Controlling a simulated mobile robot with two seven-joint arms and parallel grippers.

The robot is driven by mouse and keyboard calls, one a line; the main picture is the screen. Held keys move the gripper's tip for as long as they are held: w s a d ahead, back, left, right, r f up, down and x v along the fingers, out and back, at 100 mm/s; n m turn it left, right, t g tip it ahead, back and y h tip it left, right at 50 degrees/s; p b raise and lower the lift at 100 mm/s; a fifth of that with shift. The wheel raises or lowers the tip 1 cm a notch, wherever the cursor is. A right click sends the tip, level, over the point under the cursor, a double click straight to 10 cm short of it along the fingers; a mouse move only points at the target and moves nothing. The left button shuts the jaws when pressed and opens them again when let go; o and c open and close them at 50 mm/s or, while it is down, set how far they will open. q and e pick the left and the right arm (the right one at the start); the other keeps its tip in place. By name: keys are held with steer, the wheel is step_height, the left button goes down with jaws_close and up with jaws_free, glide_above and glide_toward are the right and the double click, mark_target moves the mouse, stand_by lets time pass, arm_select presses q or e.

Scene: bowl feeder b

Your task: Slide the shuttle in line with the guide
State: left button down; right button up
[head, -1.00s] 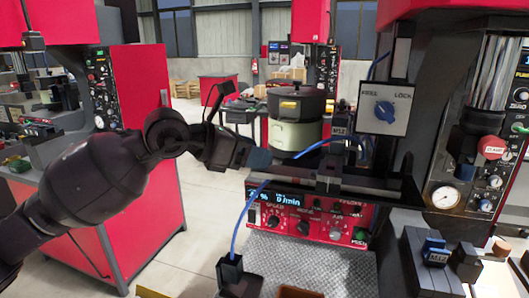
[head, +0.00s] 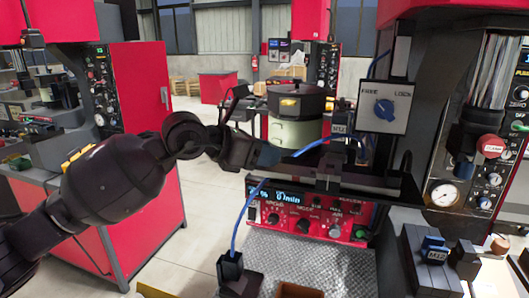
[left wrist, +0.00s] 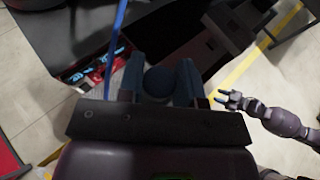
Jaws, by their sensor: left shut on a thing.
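My left gripper (head: 268,158) reaches in from the left at the near end of a dark flat rail (head: 400,185), below the bowl feeder (head: 293,133). In the left wrist view its two blue-grey fingers (left wrist: 160,92) are shut on a round dark blue knob (left wrist: 160,80). The knob is probably the shuttle's; the shuttle body is too dark to separate from the rail, and its alignment with the guide cannot be told. My right gripper (left wrist: 226,98) shows small at the right of the left wrist view, its fingers apart and empty.
A FREE/LOCK switch plate (head: 383,108) stands above the rail. A black block marked M12 (head: 340,129) carries a blue cable. The red control box (head: 305,210) sits below. A gauge panel (head: 465,190) stands at right.

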mark_target(279, 167)
arm_select(q)
steer(key=shift+d, duration=0.1)
arm_select(e)
steer(key=shift+s+f, duration=0.1)
steer(key=shift+s, duration=0.1)
arm_select(q)
steer(key=shift+s+d, duration=0.2)
steer(key=shift+d, duration=0.15)
steer(key=shift+s+d, duration=0.25)
steer(key=shift+d, duration=0.75)
steer(key=shift+a, duration=0.15)
arm_select(e)
steer(key=shift+w, duration=0.1)
arm_select(q)
steer(key=c, duration=0.8)
jaws_free()
arm_select(e)
steer(key=shift+w, duration=0.25)
